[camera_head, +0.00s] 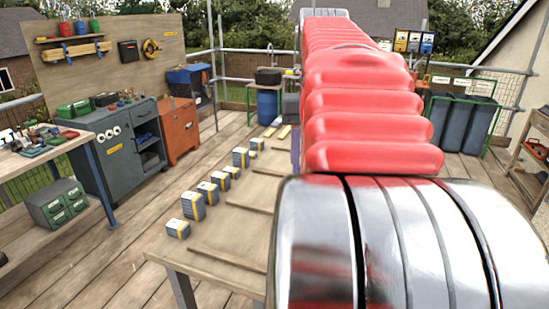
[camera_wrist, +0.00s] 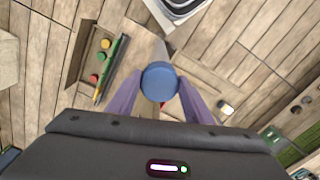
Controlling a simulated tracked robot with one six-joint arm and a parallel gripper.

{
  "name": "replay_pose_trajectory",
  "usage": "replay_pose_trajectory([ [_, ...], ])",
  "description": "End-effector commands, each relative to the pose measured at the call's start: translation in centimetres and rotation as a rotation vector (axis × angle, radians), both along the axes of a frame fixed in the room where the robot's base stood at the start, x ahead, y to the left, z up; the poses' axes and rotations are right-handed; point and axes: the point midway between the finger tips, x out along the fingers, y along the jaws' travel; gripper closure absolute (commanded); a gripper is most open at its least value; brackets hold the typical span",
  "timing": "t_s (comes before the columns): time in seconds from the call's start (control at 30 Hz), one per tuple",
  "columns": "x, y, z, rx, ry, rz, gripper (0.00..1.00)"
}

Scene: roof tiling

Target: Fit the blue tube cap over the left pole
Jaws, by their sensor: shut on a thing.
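The blue tube cap (camera_wrist: 160,82) shows from its round top in the wrist view. My gripper (camera_wrist: 160,88) has its two purple fingers shut on the cap, one on each side. The cap hides what lies directly under it, apart from a small red bit at its lower edge and a grey shape above it. I cannot make out the left pole in either view. In the head view my red arm covers the middle, and the cap does not show there.
In the wrist view a wooden box (camera_wrist: 72,75) holds red, yellow and green round pieces, with a green rod beside it. In the head view several blue-and-yellow blocks (camera_head: 192,206) stand along a wooden table (camera_head: 195,262). Dark bins (camera_head: 468,122) stand at the right.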

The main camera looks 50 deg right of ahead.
Motion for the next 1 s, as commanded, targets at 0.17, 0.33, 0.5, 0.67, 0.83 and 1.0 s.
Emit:
replay_pose_trajectory([
  [0.17, 0.0, 0.1, -0.7, 0.001, 0.001, 0.001, 0.75],
  [0.33, 0.0, 0.0, -1.2, 0.000, 0.000, 0.001, 0.75],
  [0.5, 0.0, 0.1, -1.8, 0.001, 0.001, 0.001, 0.75],
  [0.67, 0.0, 0.1, -2.4, 0.000, 0.000, 0.001, 0.75],
  [0.83, 0.0, 0.1, -3.0, 0.001, 0.001, 0.002, 0.75],
  [1.0, 0.0, 0.1, -3.6, 0.001, 0.001, 0.002, 0.75],
])
